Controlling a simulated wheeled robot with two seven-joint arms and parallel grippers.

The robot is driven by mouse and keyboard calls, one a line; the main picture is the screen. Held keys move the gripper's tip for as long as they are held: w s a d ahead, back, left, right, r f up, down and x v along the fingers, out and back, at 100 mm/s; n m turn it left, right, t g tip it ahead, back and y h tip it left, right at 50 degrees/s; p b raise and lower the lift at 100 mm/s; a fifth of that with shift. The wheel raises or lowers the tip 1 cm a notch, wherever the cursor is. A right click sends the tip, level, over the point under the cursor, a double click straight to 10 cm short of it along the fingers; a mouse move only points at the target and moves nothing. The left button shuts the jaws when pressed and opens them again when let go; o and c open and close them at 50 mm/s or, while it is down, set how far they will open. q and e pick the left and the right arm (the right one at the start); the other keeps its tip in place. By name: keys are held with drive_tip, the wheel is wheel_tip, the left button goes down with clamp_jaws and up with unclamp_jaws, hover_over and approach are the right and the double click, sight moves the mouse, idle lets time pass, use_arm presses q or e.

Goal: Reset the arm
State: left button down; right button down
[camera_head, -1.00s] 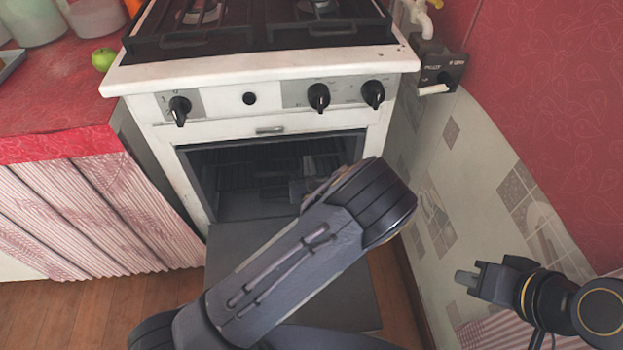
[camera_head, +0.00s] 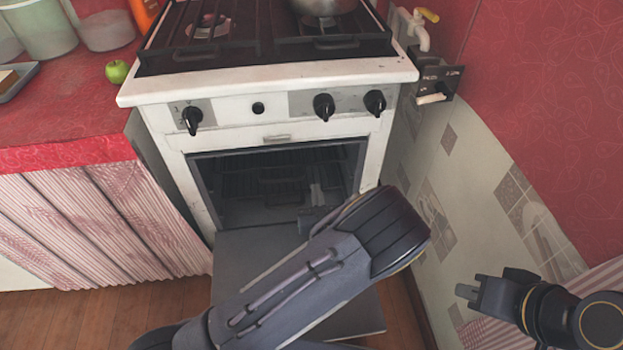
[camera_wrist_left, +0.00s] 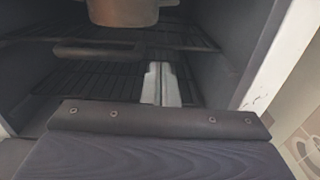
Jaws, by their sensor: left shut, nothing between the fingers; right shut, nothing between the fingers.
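My left arm crosses the front of the oven in the head view, over its lowered door (camera_head: 245,255). The left gripper (camera_head: 316,194) is partly hidden behind that arm, in front of the open oven (camera_head: 225,185). In the left wrist view its pale fingers (camera_wrist_left: 160,82) are together with nothing between them, against the dark oven racks (camera_wrist_left: 85,80). My right gripper (camera_head: 468,291) is shut and empty at the lower right, in front of the tiled wall and apart from the stove.
The white stove (camera_head: 255,85) has a pot (camera_head: 322,5) on top. A brown round vessel (camera_wrist_left: 122,10) shows at the top of the wrist view. A green apple (camera_head: 117,71) is on the red counter (camera_head: 75,100) at left. A tiled wall (camera_head: 470,200) bounds the right side.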

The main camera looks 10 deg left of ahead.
use_arm(q)
drive_tip(key=v, duration=0.6)
drive_tip(key=shift+s+p, duration=0.2)
drive_tip(key=shift+p, duration=0.25)
drive_tip(key=shift+r, duration=0.1)
drive_tip(key=s+a+r+n+g+y, duration=0.1)
drive_tip(key=a+r+n+g+y, duration=0.4)
drive_tip(key=a+n, duration=0.35)
drive_tip(key=s+a+r+n+g+h, duration=0.3)
drive_tip(key=s+a+n+g, duration=0.9)
drive_tip(key=s+n, duration=0.15)
drive_tip(key=s+d+r+n+t+h, duration=0.5)
drive_tip(key=s+r+n+h, duration=0.3)
drive_tip(key=r+n+h, duration=0.3)
wheel_tip(320, 180, up, 27)
drive_tip(key=n+p, duration=0.1)
drive_tip(key=p, duration=2.6)
drive_tip(key=shift+d, duration=0.15)
